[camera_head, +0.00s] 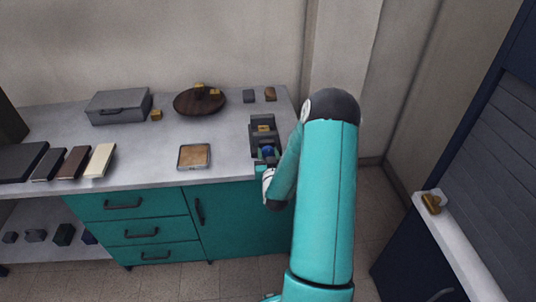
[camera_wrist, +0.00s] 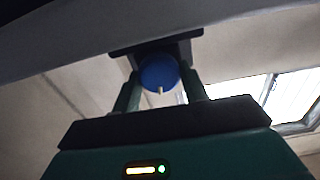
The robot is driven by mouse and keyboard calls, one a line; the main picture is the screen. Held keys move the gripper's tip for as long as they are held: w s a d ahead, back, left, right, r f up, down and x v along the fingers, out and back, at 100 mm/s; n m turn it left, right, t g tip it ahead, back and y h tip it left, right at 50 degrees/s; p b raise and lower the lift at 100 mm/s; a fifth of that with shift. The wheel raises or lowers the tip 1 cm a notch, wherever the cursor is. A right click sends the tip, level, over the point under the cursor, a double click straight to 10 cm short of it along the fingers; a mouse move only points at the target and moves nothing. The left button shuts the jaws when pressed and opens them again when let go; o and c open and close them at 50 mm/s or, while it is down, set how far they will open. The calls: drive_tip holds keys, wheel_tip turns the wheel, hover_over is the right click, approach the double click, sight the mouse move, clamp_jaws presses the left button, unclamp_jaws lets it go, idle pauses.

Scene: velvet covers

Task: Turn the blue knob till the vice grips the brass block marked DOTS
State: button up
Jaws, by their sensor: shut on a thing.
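The dark grey vice (camera_head: 262,128) stands near the right end of the grey counter, with a small brass block (camera_head: 264,128) between its jaws. I cannot read a mark on the block or tell whether the jaws touch it. The blue knob (camera_head: 267,152) is on the vice's front end. In the wrist view the knob (camera_wrist: 158,73) sits between the fingers of my gripper (camera_wrist: 162,82), which is shut on it. A pale pointer on the knob points downward in that view. In the head view my arm hides most of the gripper.
A framed wooden tile (camera_head: 194,156) lies left of the vice. Two small blocks, grey (camera_head: 249,96) and brown (camera_head: 270,94), lie behind it.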

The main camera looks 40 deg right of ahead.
drive_tip(key=m, duration=0.7)
drive_tip(key=shift+s+d+f, duration=0.1)
drive_tip(key=m, duration=0.6)
drive_tip(key=shift+f+m, duration=0.1)
drive_tip(key=shift+m, duration=0.2)
idle(0.3)
drive_tip(key=o, duration=1)
drive_tip(key=shift+s, duration=0.1)
drive_tip(key=v, duration=1.3)
drive_tip(key=shift+s+a, duration=0.25)
drive_tip(key=shift+a, duration=0.05)
